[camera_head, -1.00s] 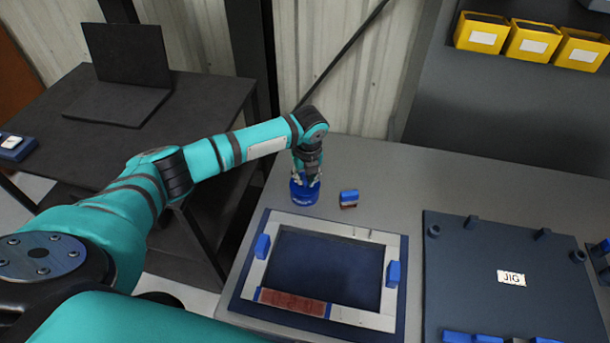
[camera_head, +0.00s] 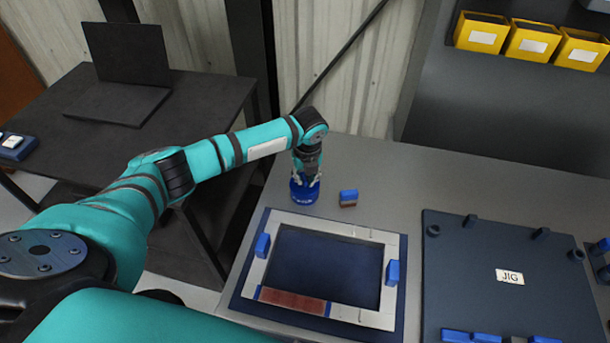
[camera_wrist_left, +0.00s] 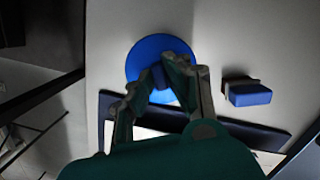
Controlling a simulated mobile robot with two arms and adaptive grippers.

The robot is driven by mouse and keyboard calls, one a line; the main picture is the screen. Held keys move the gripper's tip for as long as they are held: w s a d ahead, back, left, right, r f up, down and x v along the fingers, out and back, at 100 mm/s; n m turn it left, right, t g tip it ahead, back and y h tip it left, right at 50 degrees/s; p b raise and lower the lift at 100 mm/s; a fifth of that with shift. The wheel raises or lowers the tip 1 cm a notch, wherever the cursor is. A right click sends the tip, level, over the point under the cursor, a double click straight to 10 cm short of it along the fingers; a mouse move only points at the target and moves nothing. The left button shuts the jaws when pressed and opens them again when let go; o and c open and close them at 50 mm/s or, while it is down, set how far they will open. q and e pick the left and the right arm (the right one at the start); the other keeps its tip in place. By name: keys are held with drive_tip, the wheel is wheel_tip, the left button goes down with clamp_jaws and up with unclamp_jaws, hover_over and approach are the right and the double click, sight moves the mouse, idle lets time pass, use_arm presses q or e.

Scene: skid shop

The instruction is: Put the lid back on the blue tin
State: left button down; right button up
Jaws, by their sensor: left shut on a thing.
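The blue tin (camera_head: 304,193) stands upright on the grey bench near its back left corner. My left gripper (camera_head: 305,178) points straight down over it, its fingers at the top of the tin. In the left wrist view the round blue top (camera_wrist_left: 147,55) lies under my left gripper (camera_wrist_left: 166,84), whose fingers close around a small dark blue knob (camera_wrist_left: 161,77) at its middle. This looks like the lid, seated on or right at the tin; I cannot make out any gap between them. My right gripper is not in view.
A small blue and brown block (camera_head: 348,197) lies just right of the tin. A light frame (camera_head: 341,232) with blue clamps lies in front. A dark jig plate (camera_head: 460,270) is at right. Yellow bins (camera_head: 480,38) stand at the back. A laptop (camera_head: 125,65) is on the left table.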

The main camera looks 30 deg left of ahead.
use_arm(q)
drive_tip(key=shift+p, duration=0.3)
idle(0.4)
idle(0.3)
drive_tip(key=c, duration=1.2)
unclamp_jaws()
drive_tip(key=shift+o, duration=0.3)
drive_tip(key=o, duration=0.4)
drive_tip(key=shift+r, duration=0.1)
drive_tip(key=shift+r+p, duration=3.45)
drive_tip(key=shift+p, duration=0.15)
